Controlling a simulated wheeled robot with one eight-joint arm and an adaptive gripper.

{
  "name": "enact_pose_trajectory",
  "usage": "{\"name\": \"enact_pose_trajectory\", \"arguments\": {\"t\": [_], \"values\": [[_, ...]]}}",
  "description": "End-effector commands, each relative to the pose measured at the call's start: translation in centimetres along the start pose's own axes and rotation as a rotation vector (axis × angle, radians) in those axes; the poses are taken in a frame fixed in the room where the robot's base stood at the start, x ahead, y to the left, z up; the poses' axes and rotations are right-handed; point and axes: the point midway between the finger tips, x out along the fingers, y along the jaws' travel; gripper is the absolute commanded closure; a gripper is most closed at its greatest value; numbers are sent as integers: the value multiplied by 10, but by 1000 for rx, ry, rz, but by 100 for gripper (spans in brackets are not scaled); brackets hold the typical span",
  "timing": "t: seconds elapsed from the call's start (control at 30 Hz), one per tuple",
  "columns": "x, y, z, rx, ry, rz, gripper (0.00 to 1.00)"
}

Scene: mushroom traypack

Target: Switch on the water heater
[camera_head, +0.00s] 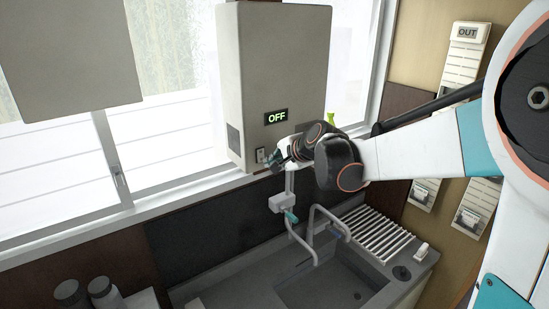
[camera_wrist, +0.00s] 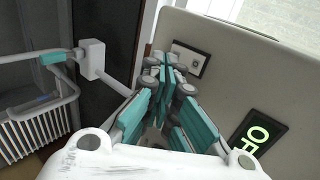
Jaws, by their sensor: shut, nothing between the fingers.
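The water heater (camera_head: 275,70) is a tall beige box mounted by the window. Its display (camera_head: 276,116) reads OFF in green; the display also shows at the lower right of the wrist view (camera_wrist: 258,138). A small switch plate (camera_wrist: 190,58) sits on the heater's face, and it shows in the head view (camera_head: 261,155) just left of my gripper. My gripper (camera_head: 276,160) is shut and empty, at the heater's lower front by the switch plate. In the wrist view, my fingertips (camera_wrist: 166,72) overlap the plate's left side. I cannot tell whether they touch it.
Below the heater are a pipe with a white box (camera_head: 283,202), a faucet (camera_head: 322,214) and a grey sink (camera_head: 330,282) with a drying rack (camera_head: 376,232). A beige cabinet (camera_head: 65,55) hangs at the upper left. Two dark-lidded jars (camera_head: 103,291) stand at the lower left.

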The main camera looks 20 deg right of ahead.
Motion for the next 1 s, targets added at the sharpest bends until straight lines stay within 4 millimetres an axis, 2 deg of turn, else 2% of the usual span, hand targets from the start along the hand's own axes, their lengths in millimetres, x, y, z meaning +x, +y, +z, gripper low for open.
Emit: {"name": "enact_pose_trajectory", "arguments": {"t": [0.17,0.43,0.7,1.0], "values": [[18,-9,0,0,0,3,100],[13,-8,1,0,0,-1,100],[24,-8,1,-1,-1,0,100],[20,-11,0,0,0,0,100]]}}
